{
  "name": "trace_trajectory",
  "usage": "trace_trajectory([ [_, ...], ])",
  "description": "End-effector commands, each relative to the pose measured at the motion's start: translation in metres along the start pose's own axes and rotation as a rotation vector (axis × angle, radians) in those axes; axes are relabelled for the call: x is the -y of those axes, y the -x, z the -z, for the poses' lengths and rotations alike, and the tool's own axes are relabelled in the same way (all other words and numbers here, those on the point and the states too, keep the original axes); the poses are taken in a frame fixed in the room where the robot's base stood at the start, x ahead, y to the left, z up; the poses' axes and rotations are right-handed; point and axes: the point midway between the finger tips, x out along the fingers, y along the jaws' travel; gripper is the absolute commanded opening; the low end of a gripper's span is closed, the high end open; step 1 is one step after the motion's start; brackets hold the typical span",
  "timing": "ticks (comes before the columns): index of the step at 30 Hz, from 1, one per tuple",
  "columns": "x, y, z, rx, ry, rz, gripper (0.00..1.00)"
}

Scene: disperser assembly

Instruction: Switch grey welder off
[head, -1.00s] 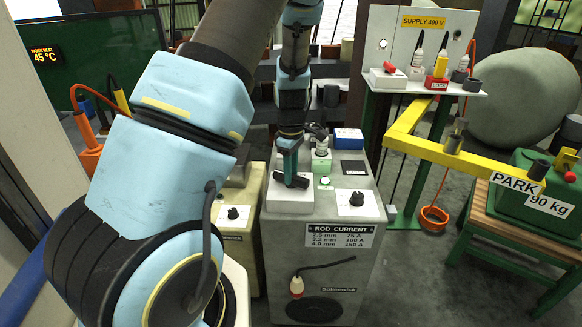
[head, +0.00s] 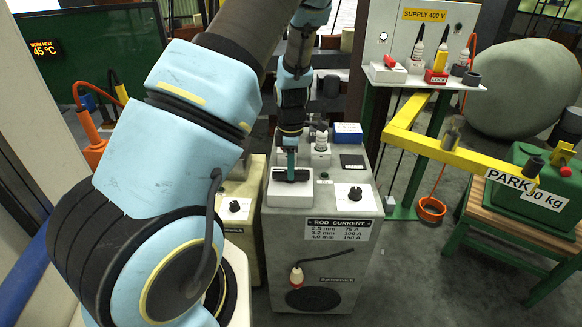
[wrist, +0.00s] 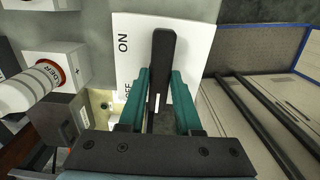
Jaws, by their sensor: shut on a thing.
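The grey welder (head: 318,226) stands in the middle of the head view. A white switch box (head: 284,195) sits on its top left, with a black lever (head: 298,175) on it. My gripper (head: 291,168) points down at this lever. In the wrist view its teal fingers (wrist: 160,82) are shut on the black lever (wrist: 162,45), one on each side. The lever's far end sticks out past the fingertips. The white plate (wrist: 132,28) reads ON beside the far end; lettering nearer the gripper is partly hidden, with "FF" showing.
A black knob (head: 355,193) is on the welder's top right. A cream machine (head: 240,213) with its own knob stands close on the left. A yellow arm (head: 450,152) marked PARK and a green 90 kg block (head: 535,185) are at right. The supply panel (head: 420,40) is behind.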

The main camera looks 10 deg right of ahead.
Motion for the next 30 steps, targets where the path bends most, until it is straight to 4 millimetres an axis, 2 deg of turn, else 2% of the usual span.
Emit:
trace_trajectory([
  [7, 0.000, 0.000, 0.000, 0.001, 0.003, -0.001, 0.00],
  [8, 0.000, 0.000, 0.000, 0.001, 0.003, -0.001, 0.34],
  [15, 0.000, 0.000, 0.000, 0.001, 0.002, -0.001, 0.61],
  [24, 0.000, 0.002, 0.000, 0.001, 0.001, -0.001, 0.62],
  [28, -0.001, 0.014, -0.001, 0.001, -0.001, -0.004, 0.62],
  [30, -0.001, 0.026, -0.001, 0.002, -0.002, -0.005, 0.62],
])
